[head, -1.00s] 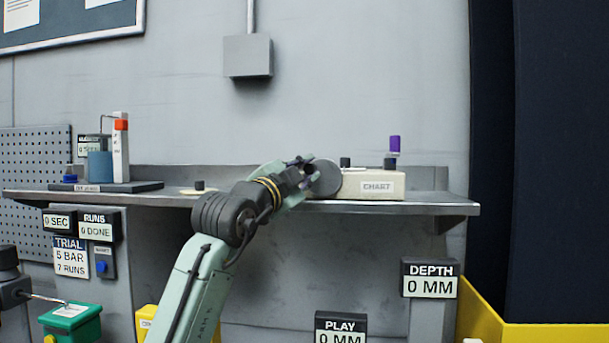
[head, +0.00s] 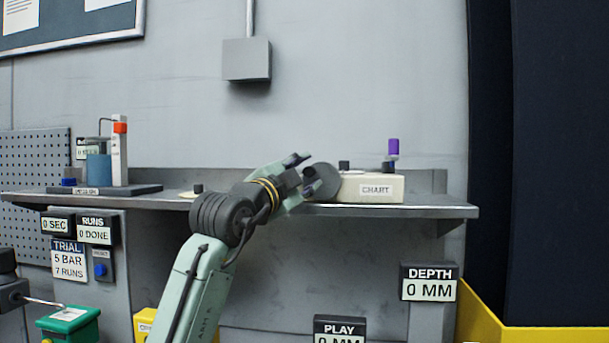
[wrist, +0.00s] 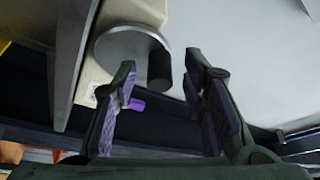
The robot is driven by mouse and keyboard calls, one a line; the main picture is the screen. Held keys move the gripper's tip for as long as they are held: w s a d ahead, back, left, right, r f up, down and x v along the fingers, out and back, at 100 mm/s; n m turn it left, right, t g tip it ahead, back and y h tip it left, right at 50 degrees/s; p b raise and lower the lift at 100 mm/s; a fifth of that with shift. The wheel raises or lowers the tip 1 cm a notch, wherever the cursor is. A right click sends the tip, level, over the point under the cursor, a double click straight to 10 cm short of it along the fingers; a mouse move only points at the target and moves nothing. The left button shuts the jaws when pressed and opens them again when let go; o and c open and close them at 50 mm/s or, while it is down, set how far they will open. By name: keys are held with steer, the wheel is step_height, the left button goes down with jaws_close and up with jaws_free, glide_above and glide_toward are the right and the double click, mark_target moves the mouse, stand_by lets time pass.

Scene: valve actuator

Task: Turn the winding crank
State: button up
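The winding crank is a grey disc (head: 327,181) with a dark round handle (head: 309,172), on the left end of the cream box marked CHART (head: 375,189). In the wrist view the disc (wrist: 128,45) is upper left of centre, and its black handle (wrist: 160,68) sticks out towards me. My gripper (head: 305,178) is open just left of the crank. In the wrist view its two fingers (wrist: 163,62) are wide apart, with the handle appearing between their tips. I see no finger touching the handle.
The box stands on a metal shelf (head: 430,210). A purple-topped piece (head: 393,147) rises behind the box. A blue cylinder (head: 98,170) and a white post stand on a dark base at the shelf's left. The wall above the shelf is clear around my gripper.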

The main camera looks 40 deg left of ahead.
steer(key=v, duration=1.2)
steer(key=shift+f, duration=0.1)
stand_by(0.4)
